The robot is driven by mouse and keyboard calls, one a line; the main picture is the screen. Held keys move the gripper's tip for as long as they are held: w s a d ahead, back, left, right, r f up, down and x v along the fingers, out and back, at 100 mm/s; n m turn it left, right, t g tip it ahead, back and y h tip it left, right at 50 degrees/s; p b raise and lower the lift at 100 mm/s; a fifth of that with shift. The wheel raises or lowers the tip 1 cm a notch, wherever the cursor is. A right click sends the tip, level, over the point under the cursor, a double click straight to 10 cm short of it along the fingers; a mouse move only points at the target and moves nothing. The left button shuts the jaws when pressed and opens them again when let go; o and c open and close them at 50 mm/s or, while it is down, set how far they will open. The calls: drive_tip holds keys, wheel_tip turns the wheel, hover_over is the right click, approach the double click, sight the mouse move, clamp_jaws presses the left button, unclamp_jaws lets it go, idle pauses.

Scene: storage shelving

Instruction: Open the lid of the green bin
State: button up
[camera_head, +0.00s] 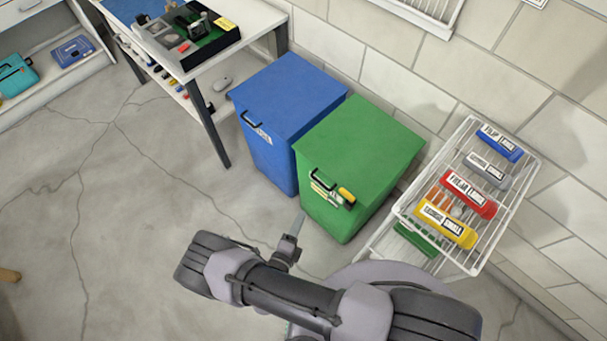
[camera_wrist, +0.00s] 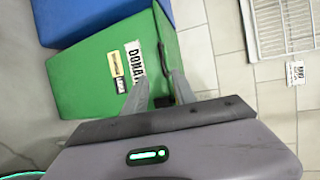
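The green bin (camera_head: 345,206) stands on the floor against the tiled wall, with its flat green lid (camera_head: 365,138) shut. A black handle (camera_head: 322,179) sits at the lid's front edge, with a yellow item and labels beside it. My gripper (camera_head: 299,222) is in front of the bin, below the handle in the picture. In the wrist view the green bin (camera_wrist: 88,75) lies ahead, with its white label facing me. My gripper's two fingers (camera_wrist: 160,78) are spread apart, and a dark handle-like part shows between them. I cannot tell whether they touch the bin.
A closed blue bin (camera_head: 288,98) stands directly left of the green bin. A white wire rack (camera_head: 478,190) with several coloured boxes is close on the right. A workbench (camera_head: 190,50) is at the upper left.

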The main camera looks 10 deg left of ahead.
sight(320, 183)
drive_tip(key=b+x, duration=0.1)
drive_tip(key=x, duration=0.4)
drive_tip(key=b+x, duration=0.2)
drive_tip(key=x, duration=0.4)
drive_tip(key=b+x, duration=0.2)
drive_tip(key=x, duration=0.4)
drive_tip(key=shift+d+r, duration=0.15)
drive_tip(key=shift+d, duration=0.3)
clamp_jaws()
